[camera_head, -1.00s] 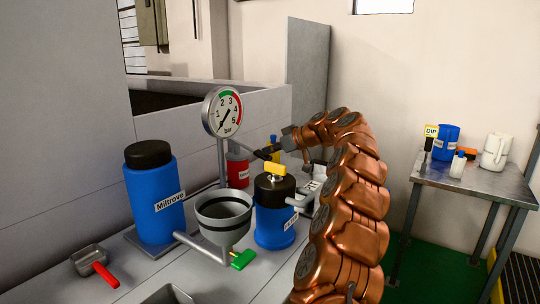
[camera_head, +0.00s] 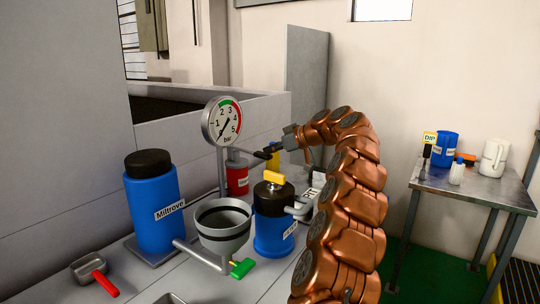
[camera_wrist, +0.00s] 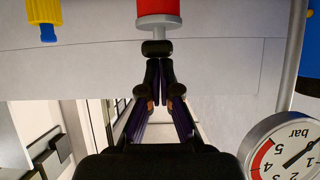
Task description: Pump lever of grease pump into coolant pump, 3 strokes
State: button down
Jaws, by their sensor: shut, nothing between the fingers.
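My gripper (camera_head: 269,152) is shut and empty, reaching left behind the blue canister. In the wrist view its dark fingertips (camera_wrist: 158,66) are together, close to a black knob (camera_wrist: 157,47); I cannot tell whether they touch. The knob sits on a grey rod from a red cylinder (camera_wrist: 157,7). A red labelled can (camera_head: 237,180) stands behind the grey funnel in the head view. A blue canister (camera_head: 272,222) has a black lid and a yellow handle (camera_head: 274,178). No readable label tells me which is the grease pump or coolant pump.
A round gauge (camera_head: 221,120) stands on a post; it also shows in the wrist view (camera_wrist: 285,150). A tall blue bottle (camera_head: 153,205), a grey funnel (camera_head: 222,220) with a green handle and a red-handled scoop (camera_head: 88,268) stand close by. A side table (camera_head: 475,185) is at right.

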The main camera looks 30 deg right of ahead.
jog(key=r+v, duration=0.1)
jog(key=v, duration=0.9)
dwell(0.3)
jog(key=w+a+r+g+h+p, duration=0.1)
jog(key=w+r+g+p, duration=0.2)
jog(key=p, duration=0.9)
jog(key=w+a+r+g+h+p, duration=0.1)
jog(key=w+r+p, duration=0.3)
jog(key=r+p, duration=0.5)
jog(key=g+p, duration=0.1)
jog(key=p, duration=0.3)
jog(key=shift+a+g, duration=0.3)
jog(key=shift+g, duration=0.1)
jog(key=shift+f, duration=0.1)
